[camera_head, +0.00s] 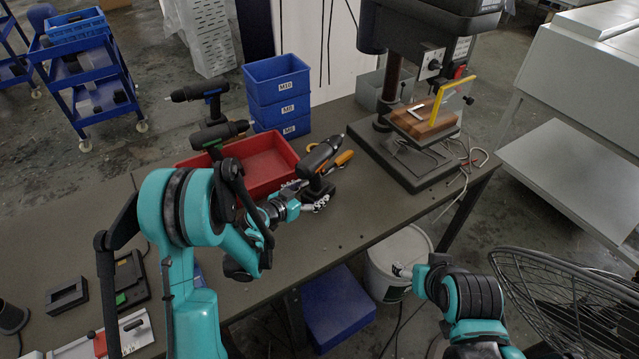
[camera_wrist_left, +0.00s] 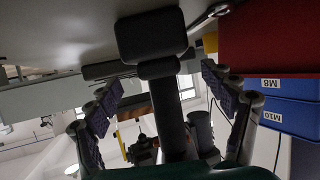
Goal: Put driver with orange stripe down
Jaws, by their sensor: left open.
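A black driver (camera_head: 320,158) stands upright on the table, right of the red bin, its battery base on the tabletop. I cannot make out its stripe colour. In the left wrist view, which is upside down, its handle (camera_wrist_left: 170,112) and base show between my fingers. My left gripper (camera_head: 314,194) is at this driver; in the wrist view its fingers (camera_wrist_left: 165,100) are spread, one on each side, with gaps to the handle. Two other drivers stand further left, one with a blue stripe (camera_head: 201,94) and one with a green stripe (camera_head: 218,136).
The red bin (camera_head: 262,160) lies left of the driver, with stacked blue bins (camera_head: 279,95) behind. Orange-handled pliers (camera_head: 344,159) lie close to the driver. A drill press (camera_head: 405,165) stands to the right. My right arm's end (camera_head: 402,271) is over a white bucket (camera_head: 400,245).

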